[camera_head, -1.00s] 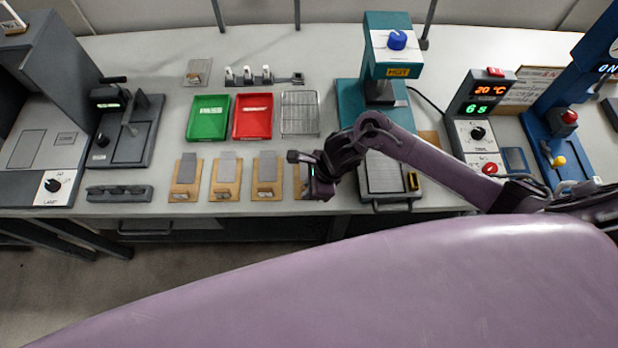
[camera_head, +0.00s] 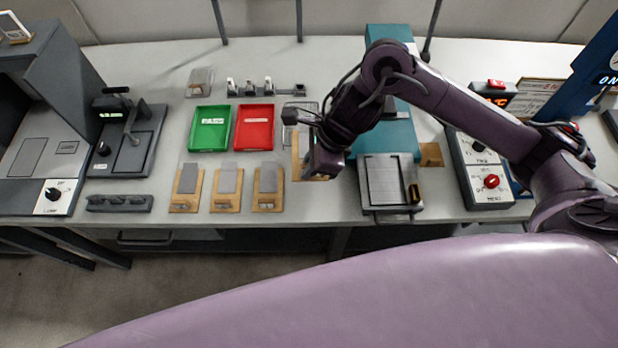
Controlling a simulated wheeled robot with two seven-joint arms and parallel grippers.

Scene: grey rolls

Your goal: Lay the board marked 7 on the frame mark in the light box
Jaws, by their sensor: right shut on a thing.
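My right gripper (camera_head: 312,146) reaches in from the right and is shut on a tan board (camera_head: 299,165), partly hidden behind it. No number can be read on this board, so I cannot tell whether it is the 7. Three similar boards with grey plates lie in a row to its left: the left one (camera_head: 186,188), the middle one (camera_head: 227,187) and the right one (camera_head: 268,187). The light box (camera_head: 62,110) is the grey housing at far left with a lamp knob; a dark rectangular outline (camera_head: 27,157) shows on its floor. My left gripper is out of view.
A green tray (camera_head: 209,128) and a red tray (camera_head: 253,128) lie behind the boards. A grey lever device (camera_head: 130,140) stands between them and the light box. A wire rack is partly hidden by my gripper. A teal machine and a control box stand to the right.

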